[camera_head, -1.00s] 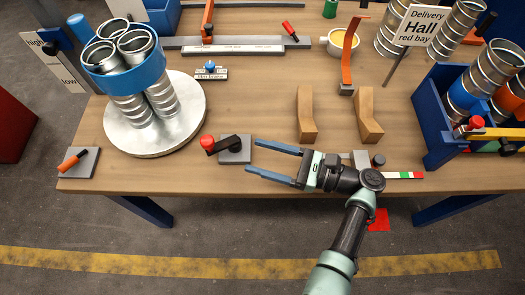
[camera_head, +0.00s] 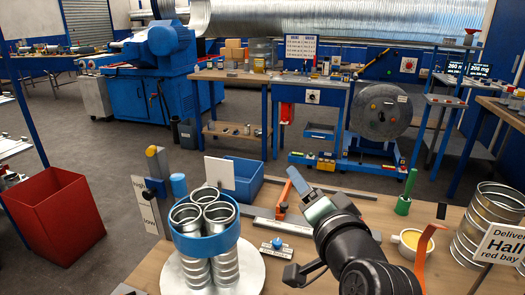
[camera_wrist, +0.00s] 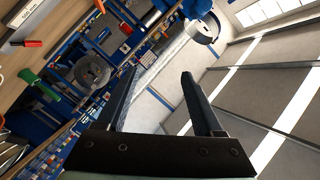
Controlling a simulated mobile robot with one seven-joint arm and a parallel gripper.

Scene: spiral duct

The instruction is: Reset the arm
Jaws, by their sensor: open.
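My gripper (camera_head: 303,187) is raised above the workbench (camera_head: 335,257) in the head view, with its fingers pointing up and away. The wrist view shows the gripper (camera_wrist: 158,75) with two dark fingers spread wide and nothing between them. My arm comes in from the lower right of the head view and hides part of the bench.
Silver duct pieces in a blue ring (camera_head: 212,245) stand on a round plate left of my arm. A cup (camera_head: 412,243), a green-handled tool (camera_head: 405,195) and a duct coil (camera_head: 487,222) are to the right. A red bin (camera_head: 55,215) stands on the floor at left.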

